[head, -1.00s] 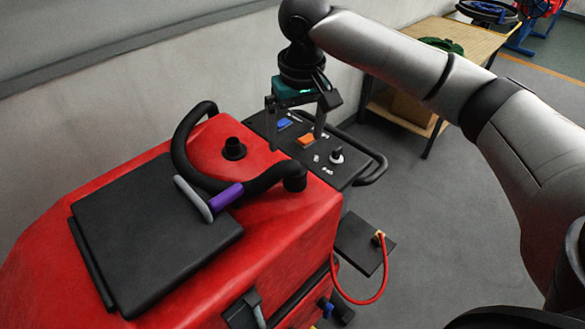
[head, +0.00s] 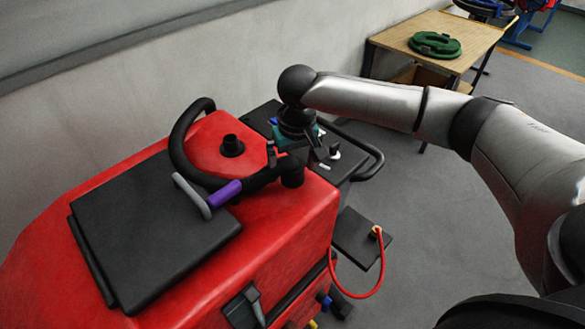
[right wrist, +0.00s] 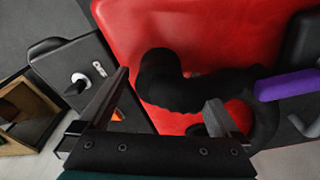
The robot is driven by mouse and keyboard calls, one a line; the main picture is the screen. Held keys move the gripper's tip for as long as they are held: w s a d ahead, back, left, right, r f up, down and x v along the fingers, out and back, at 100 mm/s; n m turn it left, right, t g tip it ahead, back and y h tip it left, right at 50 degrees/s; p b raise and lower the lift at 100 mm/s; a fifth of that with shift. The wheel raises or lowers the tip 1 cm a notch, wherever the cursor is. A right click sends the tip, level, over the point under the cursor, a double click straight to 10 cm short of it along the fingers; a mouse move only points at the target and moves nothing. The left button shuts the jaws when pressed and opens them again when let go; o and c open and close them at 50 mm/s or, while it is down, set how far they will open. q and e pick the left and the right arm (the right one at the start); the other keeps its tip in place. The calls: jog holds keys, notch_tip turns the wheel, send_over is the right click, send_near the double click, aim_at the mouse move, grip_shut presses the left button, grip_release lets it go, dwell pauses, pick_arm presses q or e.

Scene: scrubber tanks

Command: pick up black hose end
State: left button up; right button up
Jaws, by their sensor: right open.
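A thick black hose (head: 181,150) loops over the red scrubber tank (head: 120,182). Its black end (head: 292,173) bends down onto the red top near the rear edge; the bend also shows in the right wrist view (right wrist: 160,78). A purple sleeve (head: 224,193) with a grey bar sits along the hose. My right gripper (head: 294,158) is open and empty, pointing down over the black end. In the right wrist view its fingertips (right wrist: 168,88) lie on either side of the black bend; whether they touch it I cannot tell. My left gripper is not in view.
A short black port (head: 232,146) stands on the red top beside the hose. A black control panel (head: 262,117) with a handle (head: 368,160) lies behind the gripper. A red cable (head: 371,291) hangs at the right. A wooden table (head: 455,38) stands at the back.

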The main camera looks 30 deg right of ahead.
grip_shut()
dwell(0.8)
